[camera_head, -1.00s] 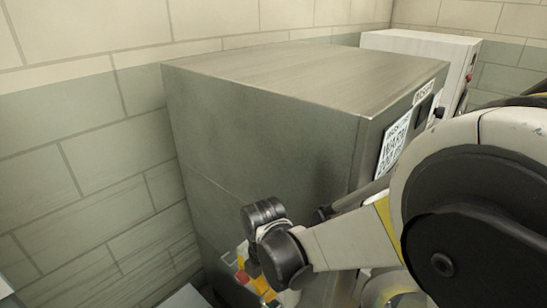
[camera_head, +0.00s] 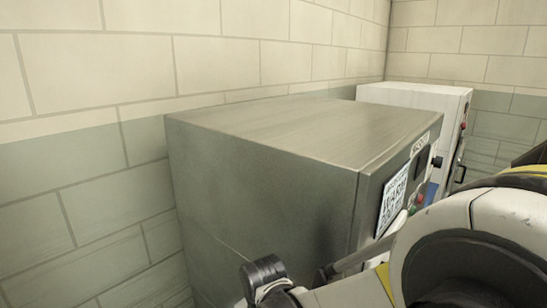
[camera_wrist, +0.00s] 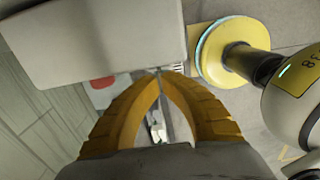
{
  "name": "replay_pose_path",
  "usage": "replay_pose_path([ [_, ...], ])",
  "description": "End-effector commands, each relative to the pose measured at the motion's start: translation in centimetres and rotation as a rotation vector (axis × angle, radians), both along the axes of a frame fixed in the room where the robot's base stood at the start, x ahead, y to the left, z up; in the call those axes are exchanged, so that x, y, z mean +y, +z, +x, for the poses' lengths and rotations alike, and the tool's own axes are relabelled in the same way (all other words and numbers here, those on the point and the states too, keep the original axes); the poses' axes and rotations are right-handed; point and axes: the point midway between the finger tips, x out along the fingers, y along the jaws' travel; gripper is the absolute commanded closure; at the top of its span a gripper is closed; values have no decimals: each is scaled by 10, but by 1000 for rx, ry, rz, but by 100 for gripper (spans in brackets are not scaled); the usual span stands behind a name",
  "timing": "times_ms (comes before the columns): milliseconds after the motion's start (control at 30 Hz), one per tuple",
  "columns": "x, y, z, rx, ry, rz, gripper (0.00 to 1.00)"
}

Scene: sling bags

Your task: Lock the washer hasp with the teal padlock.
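A large grey metal machine (camera_head: 265,185) fills the middle of the head view, seen mostly from its side and top. Its front, at the right, carries a small label, a printed sign (camera_head: 392,203) and a dark panel. I cannot make out a hasp or a teal padlock in either current view. My gripper (camera_wrist: 160,73) shows in the wrist view with two yellow-orange fingers. Their tips meet, with a gap between the fingers lower down. A small pale object (camera_wrist: 157,130) shows through that gap; I cannot tell what it is. I see nothing clearly held.
A white machine (camera_head: 415,95) with red controls stands behind the grey one. Tiled walls close off the left and back. My arm covers the lower right of the head view. A pale flat panel (camera_wrist: 100,40) and a partly hidden red patch (camera_wrist: 103,82) lie beyond the fingers.

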Motion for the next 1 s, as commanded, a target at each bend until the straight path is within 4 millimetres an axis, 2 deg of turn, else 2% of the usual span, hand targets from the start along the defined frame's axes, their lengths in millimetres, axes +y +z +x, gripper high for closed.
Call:
replay_pose_path([
  [467, 0, -1, 0, 0, 0, 0, 100],
  [1000, 0, -17, 0, 0, 0, 0, 100],
])
